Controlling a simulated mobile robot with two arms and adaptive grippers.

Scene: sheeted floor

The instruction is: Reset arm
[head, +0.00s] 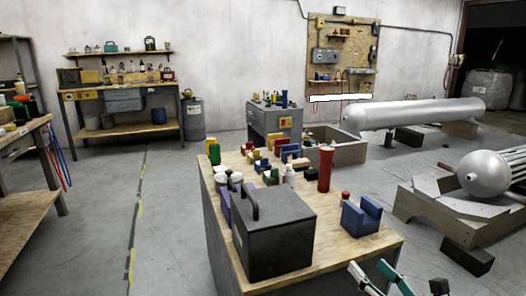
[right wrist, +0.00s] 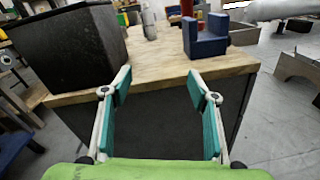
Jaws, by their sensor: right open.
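My right gripper (head: 376,276) shows at the bottom of the head view, near the front right corner of the workbench. In the right wrist view the right gripper (right wrist: 160,88) has its two teal-padded fingers spread wide with nothing between them. It faces the front edge of the wooden tabletop (right wrist: 165,68). My left gripper is not seen in either view.
A black box with handles (head: 275,235) and a blue V-shaped block (head: 361,214) stand on the workbench. A red cylinder (head: 325,168) and several small items stand behind. Silver tanks (head: 415,113) lie at the right. Open floor (head: 165,210) lies left.

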